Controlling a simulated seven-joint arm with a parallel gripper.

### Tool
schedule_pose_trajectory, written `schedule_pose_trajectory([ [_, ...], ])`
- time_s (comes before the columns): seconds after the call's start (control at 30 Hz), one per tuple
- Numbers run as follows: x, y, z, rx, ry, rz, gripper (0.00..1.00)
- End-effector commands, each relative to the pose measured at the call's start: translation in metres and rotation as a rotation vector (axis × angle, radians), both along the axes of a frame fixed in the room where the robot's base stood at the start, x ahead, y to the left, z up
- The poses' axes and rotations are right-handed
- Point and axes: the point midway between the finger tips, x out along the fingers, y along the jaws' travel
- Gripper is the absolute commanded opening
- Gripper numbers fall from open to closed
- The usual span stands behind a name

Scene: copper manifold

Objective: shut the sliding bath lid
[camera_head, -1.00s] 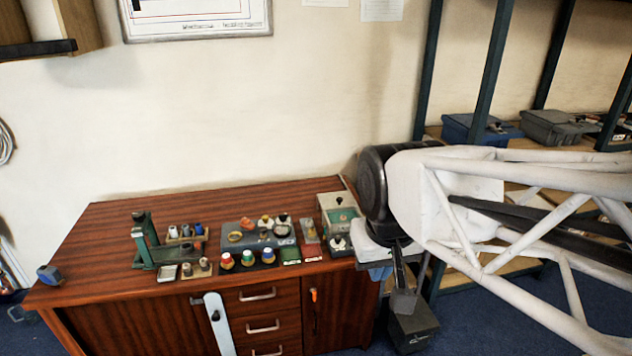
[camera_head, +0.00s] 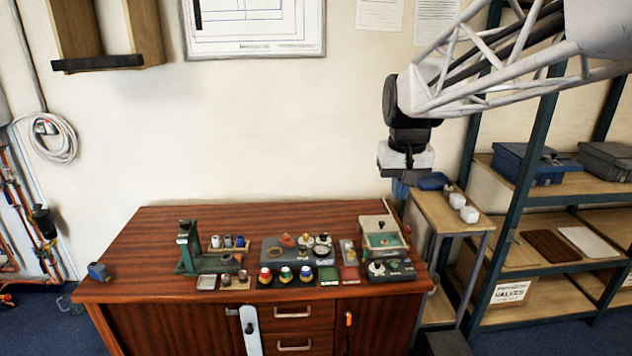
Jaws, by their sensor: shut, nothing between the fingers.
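The bath (camera_head: 401,248) is a small cream box at the right end of the wooden bench. Its sliding lid (camera_head: 372,222) looks like a pale panel towards the back, with a small dark knob. A teal area shows in front of the lid. How far the lid is open is too small to tell. My gripper (camera_head: 401,189) is shut and empty, pointing down. In the picture it is just above and right of the bath, apart from it.
A control box (camera_head: 391,270) with knobs stands in front of the bath. Several coloured caps and small parts lie to its left. A green vise-like stand (camera_head: 188,250) is further left. A small side table (camera_head: 450,222) and shelving (camera_head: 540,265) are on the right.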

Motion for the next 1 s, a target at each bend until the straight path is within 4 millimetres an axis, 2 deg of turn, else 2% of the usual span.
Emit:
schedule_pose_trajectory([
  [0.1, 0.029, -0.004, 0.002, 0.001, 0.014, -0.004, 0.00],
  [0.5, 0.120, -0.018, 0.001, 0.004, 0.059, -0.018, 0.00],
  [1.0, 0.232, -0.038, -0.019, 0.010, 0.113, -0.033, 0.00],
])
